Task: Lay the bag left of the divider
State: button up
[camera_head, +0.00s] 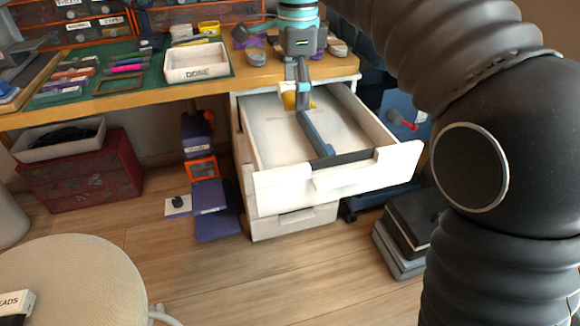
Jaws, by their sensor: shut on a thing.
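The white desk drawer (283,181) is pulled open. A blue-grey divider (315,135) runs from its back toward its front, splitting the inside into a left and a right part. My gripper (300,95) points down over the back of the drawer. It is shut on a small yellow and white bag (289,101), which hangs near the far end of the divider. The gripper partly hides the bag. I cannot tell how high the bag is above the drawer floor. The drawer floor left of the divider (275,135) looks bare.
The desk top (125,101) above holds a white labelled tray (196,73), tools and small items. My dark arm fills the right side. A round stool (75,275) stands at front left. A red chest (85,175) and dark boxes (405,225) stand on the floor.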

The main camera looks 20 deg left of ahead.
notch_tip(320, 180, down, 7)
jog(key=w+a+n+b, duration=0.1)
jog(key=w+a, duration=0.1)
jog(key=b, duration=0.2)
send_over(289, 160)
notch_tip(289, 160, down, 5)
jog(key=shift+r, duration=0.1)
jog(key=shift+f+b, duration=0.45)
jog(key=shift+f, duration=1.95)
jog(key=shift+f, duration=0.1)
jog(key=o, duration=0.9)
jog(key=shift+o, duration=0.2)
notch_tip(289, 160, up, 12)
jog(key=p, duration=0.3)
